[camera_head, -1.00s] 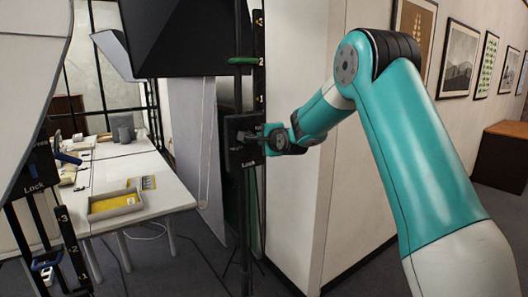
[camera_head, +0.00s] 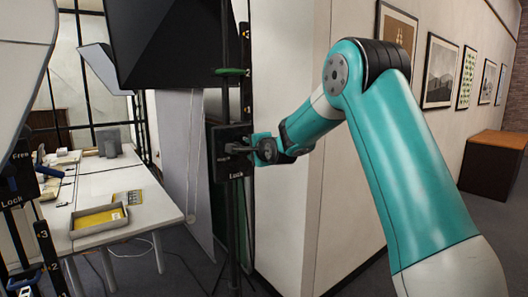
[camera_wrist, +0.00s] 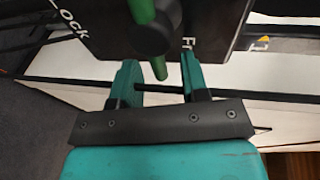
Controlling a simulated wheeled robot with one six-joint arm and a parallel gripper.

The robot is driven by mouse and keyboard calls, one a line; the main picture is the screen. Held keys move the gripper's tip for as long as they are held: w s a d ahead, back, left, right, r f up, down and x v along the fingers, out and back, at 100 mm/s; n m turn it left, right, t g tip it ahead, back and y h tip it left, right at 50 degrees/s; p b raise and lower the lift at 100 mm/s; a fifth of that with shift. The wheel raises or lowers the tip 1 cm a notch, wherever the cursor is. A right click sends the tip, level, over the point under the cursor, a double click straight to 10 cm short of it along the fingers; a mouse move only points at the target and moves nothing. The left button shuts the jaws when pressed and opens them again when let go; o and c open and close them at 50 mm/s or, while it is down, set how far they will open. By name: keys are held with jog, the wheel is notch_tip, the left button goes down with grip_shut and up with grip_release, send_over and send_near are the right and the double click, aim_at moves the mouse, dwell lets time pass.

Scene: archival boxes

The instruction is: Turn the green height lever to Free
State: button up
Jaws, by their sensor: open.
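The green height lever (camera_wrist: 143,10) runs in from the top of the wrist view, over a round black hub (camera_wrist: 153,36). Its short green end (camera_wrist: 159,69) reaches down between my fingertips. The hub sits on a black plate (camera_wrist: 100,35) with "Lock" at left and a partly hidden "Fr" label at right. My gripper (camera_wrist: 158,82) is open, one finger on each side of the short end, with gaps visible. In the head view my gripper (camera_head: 252,147) is at the black plate (camera_head: 220,165); the lever cannot be made out there.
A black pole with a numbered scale (camera_head: 245,55) and a green part (camera_head: 232,72) rises above the plate. A white wall corner (camera_head: 290,200) stands close to its right. A table (camera_head: 150,205) with a shallow tray (camera_head: 99,220) is at left. Another "Lock" plate (camera_head: 18,185) is at far left.

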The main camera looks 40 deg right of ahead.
jog(key=b+v, duration=0.6)
jog(key=v, duration=1)
jog(key=shift+s, duration=0.3)
jog(key=s+a+f+n+g+y, duration=0.2)
jog(key=s+a+f+n, duration=0.15)
jog(key=a, duration=0.35)
jog(key=s+a+f+n+g+y, duration=0.2)
jog(key=s+a+f+n+g, duration=0.1)
jog(key=a+n, duration=0.25)
jog(key=s+a+f+n+g+y, duration=0.2)
jog(key=s+a+f+n+y, duration=0.15)
jog(key=a, duration=0.45)
jog(key=s+a+f+n+g, duration=0.2)
jog(key=s+n+g, duration=0.1)
jog(key=s, duration=0.3)
jog(key=s+a+f+n+g, duration=0.2)
jog(key=s+n, duration=0.4)
jog(key=s+a+f+n+g+h, duration=0.1)
jog(key=s+a+f+n+g, duration=0.1)
jog(key=s, duration=0.5)
jog(key=n+g, duration=0.1)
jog(key=n, duration=0.1)
jog(key=shift+a+n+g, duration=0.25)
jog(key=shift+n+g, duration=0.05)
jog(key=shift+n, duration=0.05)
